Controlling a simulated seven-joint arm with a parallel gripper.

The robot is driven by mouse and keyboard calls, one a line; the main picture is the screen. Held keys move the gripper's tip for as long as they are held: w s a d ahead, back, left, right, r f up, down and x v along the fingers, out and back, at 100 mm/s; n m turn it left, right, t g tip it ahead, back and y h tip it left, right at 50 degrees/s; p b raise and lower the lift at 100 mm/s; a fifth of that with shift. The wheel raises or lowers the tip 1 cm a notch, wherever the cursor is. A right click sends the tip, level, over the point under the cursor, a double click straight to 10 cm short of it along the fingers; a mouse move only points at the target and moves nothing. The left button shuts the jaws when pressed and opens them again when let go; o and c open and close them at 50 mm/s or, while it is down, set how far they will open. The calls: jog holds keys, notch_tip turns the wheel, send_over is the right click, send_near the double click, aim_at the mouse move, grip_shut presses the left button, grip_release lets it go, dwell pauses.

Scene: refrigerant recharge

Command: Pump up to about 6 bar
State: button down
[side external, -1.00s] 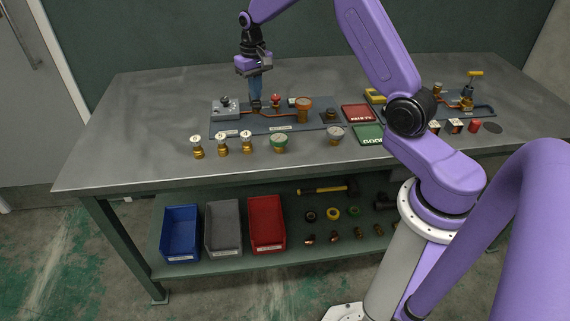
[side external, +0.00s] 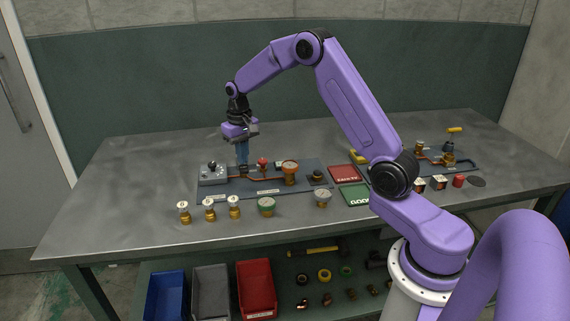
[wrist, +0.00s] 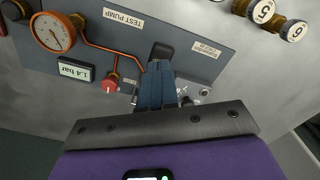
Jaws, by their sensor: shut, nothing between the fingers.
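The test pump panel (side external: 215,195) lies on the bench in the side view, and its "TEST PUMP" label shows upside down in the wrist view (wrist: 123,18). Its digital display (wrist: 75,70) reads 1.4 bar. The round copper-rimmed gauge (wrist: 53,33) is beside it; its exact reading is too small to tell. A red knob (wrist: 109,86) sits on the copper line. My gripper (side external: 242,169) points down over the panel with its blue fingers (wrist: 158,85) shut and empty. The fingertips are at a black pad (wrist: 161,51); I cannot tell whether they touch it.
A grey box (side external: 213,174) stands just left of my gripper. Several brass fittings with white tops (side external: 209,209) and a green-topped fitting (side external: 266,207) stand in front of the panel. Red (side external: 344,173) and green (side external: 357,195) trays lie to the right. The left bench top is clear.

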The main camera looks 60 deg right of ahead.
aim_at(244, 167)
dwell(2.3)
dwell(0.8)
jog(key=shift+f, duration=2.6)
jog(key=shift+r, duration=2.65)
